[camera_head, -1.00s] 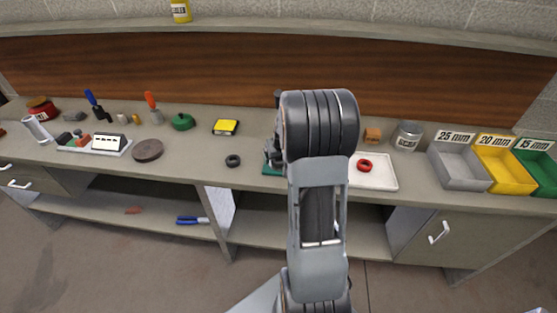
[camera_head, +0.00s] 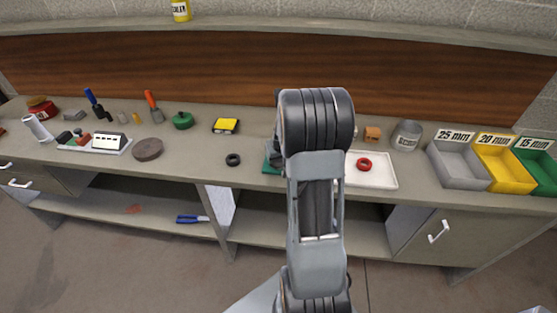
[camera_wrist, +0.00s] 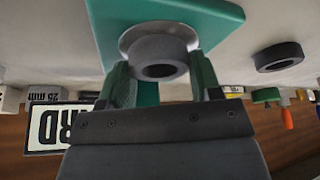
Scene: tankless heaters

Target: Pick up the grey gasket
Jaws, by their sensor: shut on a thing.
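The grey gasket (camera_wrist: 158,58) is a thick ring in the wrist view, between the two green-padded fingers of my gripper (camera_wrist: 160,66). The gripper is shut on it. A round metal piece (camera_wrist: 130,36) shows behind the gasket on a green plate (camera_wrist: 215,12). I cannot tell whether the gasket still touches that metal piece. In the head view the green plate (camera_head: 271,165) is partly visible, while my arm hides the gasket and the gripper.
A black ring (camera_head: 233,159) lies on the bench left of the green plate; it also shows in the wrist view (camera_wrist: 279,56). A white tray (camera_head: 381,177) with a red ring (camera_head: 364,164) is to the right. Labelled grey (camera_head: 462,182), yellow (camera_head: 510,181) and green bins stand far right.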

